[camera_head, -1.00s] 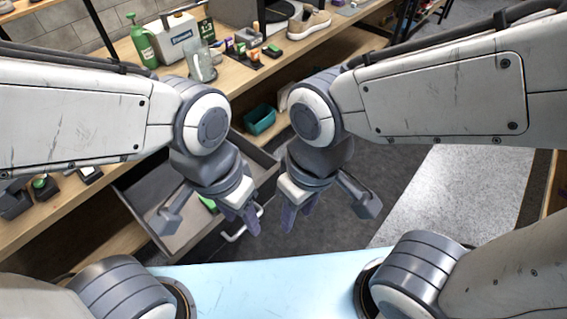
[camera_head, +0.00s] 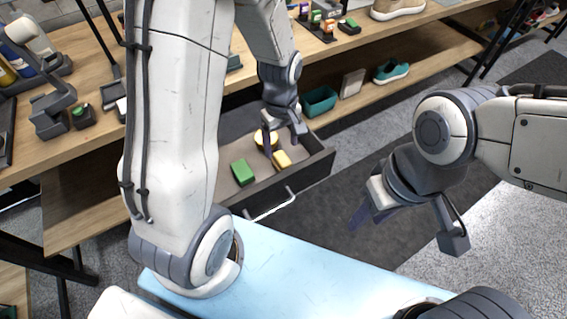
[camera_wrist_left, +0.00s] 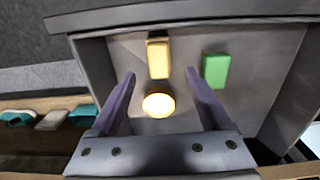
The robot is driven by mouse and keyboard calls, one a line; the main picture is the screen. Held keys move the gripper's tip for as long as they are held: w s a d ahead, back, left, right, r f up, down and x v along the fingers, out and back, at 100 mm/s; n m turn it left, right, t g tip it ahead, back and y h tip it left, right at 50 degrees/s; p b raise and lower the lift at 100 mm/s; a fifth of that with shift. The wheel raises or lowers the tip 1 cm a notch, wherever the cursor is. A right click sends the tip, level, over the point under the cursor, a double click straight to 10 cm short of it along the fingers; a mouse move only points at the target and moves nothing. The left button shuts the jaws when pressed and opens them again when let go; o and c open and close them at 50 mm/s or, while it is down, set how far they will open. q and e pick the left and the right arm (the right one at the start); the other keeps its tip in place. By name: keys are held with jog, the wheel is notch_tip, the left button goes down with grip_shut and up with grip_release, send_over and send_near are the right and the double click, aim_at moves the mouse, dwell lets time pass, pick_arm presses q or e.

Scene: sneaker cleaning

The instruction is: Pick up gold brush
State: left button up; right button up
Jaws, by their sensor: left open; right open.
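An open drawer (camera_head: 316,177) holds a gold rectangular block (camera_head: 282,160), a round yellow piece (camera_head: 262,139) and a green block (camera_head: 243,172). I cannot tell for certain which gold piece is the brush. My left gripper (camera_head: 284,140) is open and empty, over the drawer and pointing down. In the left wrist view, the round piece (camera_wrist_left: 158,104) lies between the open fingers (camera_wrist_left: 160,74). The gold block (camera_wrist_left: 158,60) lies just beyond the fingertips, and the green block (camera_wrist_left: 216,70) is right of them. My right gripper (camera_head: 369,214) is open and empty, right of the drawer.
A wooden workbench (camera_head: 185,50) runs behind the drawer. Its lower shelf holds a teal bin (camera_head: 319,101), a pale box (camera_head: 352,83) and a teal shoe (camera_head: 391,71). The drawer walls surround the left gripper's area. Dark floor (camera_head: 335,220) lies open in front.

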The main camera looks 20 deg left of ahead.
aim_at(282, 158)
pick_arm(q)
notch_tip(282, 158, down, 9)
jog(key=shift+d+r+b, duration=0.1)
jog(key=shift+b, duration=0.45)
grip_shut()
notch_tip(282, 158, up, 10)
jog(key=shift+r+p, duration=0.1)
jog(key=shift+p, duration=0.7)
jog(key=c, duration=0.8)
grip_release()
jog(key=c, duration=0.4)
